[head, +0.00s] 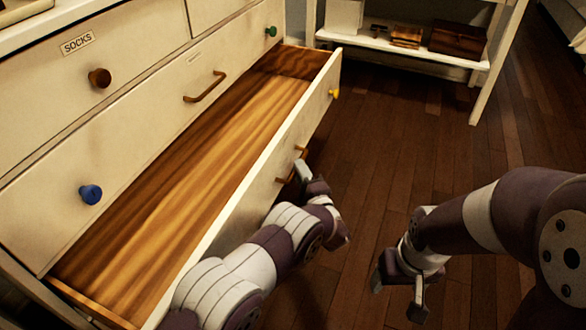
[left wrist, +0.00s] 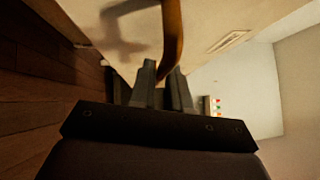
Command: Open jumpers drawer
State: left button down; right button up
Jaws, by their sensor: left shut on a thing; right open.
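A long cream drawer (head: 262,182) with a bare wood inside stands pulled well out of the dresser. It looks empty. Its front faces away from the head view, so I cannot read its label there. In the left wrist view a label (left wrist: 228,41) shows on the front, too blurred to read. My left gripper (head: 298,176) is at the outer side of this front, shut on its brown handle (left wrist: 172,35). The fingers show at the handle in the left wrist view (left wrist: 162,85). My right gripper (head: 400,290) is open and empty, above the floor at the right.
The dresser has a drawer labelled SOCKS (head: 78,42) and a closed middle drawer with a brown handle (head: 205,88) and a blue knob (head: 91,194). A white shelf (head: 400,50) with boxes stands at the back. The wooden floor (head: 400,130) right of the open drawer is clear.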

pick_arm(q)
jog(key=shift+d+f, duration=0.1)
jog(key=c, duration=1.2)
grip_release()
jog(key=shift+o, duration=0.2)
jog(key=p+v, duration=0.6)
jog(key=v, duration=0.6)
jog(key=shift+s+d, duration=0.2)
jog(key=shift+s, duration=0.2)
